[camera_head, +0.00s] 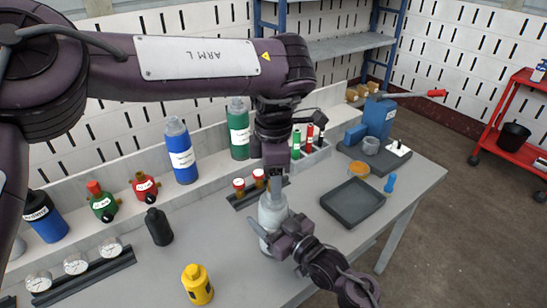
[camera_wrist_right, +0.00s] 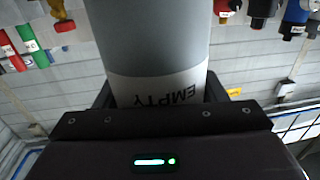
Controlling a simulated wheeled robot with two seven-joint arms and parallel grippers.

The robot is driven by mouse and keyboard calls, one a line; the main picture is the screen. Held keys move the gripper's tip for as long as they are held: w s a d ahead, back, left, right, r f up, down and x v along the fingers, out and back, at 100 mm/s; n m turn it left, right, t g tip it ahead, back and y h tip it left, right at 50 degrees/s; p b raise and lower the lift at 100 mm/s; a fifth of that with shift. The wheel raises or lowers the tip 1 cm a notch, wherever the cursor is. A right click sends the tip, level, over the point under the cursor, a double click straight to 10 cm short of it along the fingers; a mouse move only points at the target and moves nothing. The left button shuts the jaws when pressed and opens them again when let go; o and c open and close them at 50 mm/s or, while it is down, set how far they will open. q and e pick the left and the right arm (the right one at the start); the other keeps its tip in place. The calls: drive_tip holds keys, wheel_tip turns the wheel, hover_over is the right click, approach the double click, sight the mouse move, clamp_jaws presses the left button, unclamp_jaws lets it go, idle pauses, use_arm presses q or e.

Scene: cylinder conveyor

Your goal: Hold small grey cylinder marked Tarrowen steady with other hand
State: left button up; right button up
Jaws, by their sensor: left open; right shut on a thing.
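A grey cylinder (camera_head: 270,212) stands on the bench near the middle of the head view. In the right wrist view the grey cylinder (camera_wrist_right: 150,40) fills the middle, with a white label reading "EMPTY" upside down; I cannot read Tarrowen on it. My right gripper (camera_head: 275,238) comes in from the lower right and is shut on the cylinder's lower part. My left gripper (camera_head: 276,186) points down from above, open, at the cylinder's top. Its fingertips partly hide the top, and I cannot tell whether they touch it.
A dark tray (camera_head: 352,222) lies to the right and a yellow bottle (camera_head: 197,285) to the front left. A black bottle (camera_head: 158,227) stands left. Blue (camera_head: 181,150) and green (camera_head: 239,130) cylinders stand on the ledge behind. A small rack (camera_head: 244,201) with red-capped jars sits just behind the cylinder.

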use_arm(q)
drive_tip(key=shift+f, duration=0.65)
drive_tip(key=c, duration=1.2)
drive_tip(key=n, duration=0.4)
drive_tip(key=shift+c, duration=0.2)
drive_tip(key=shift+n, duration=1)
drive_tip(key=shift+n, duration=1)
drive_tip(key=n, duration=0.4)
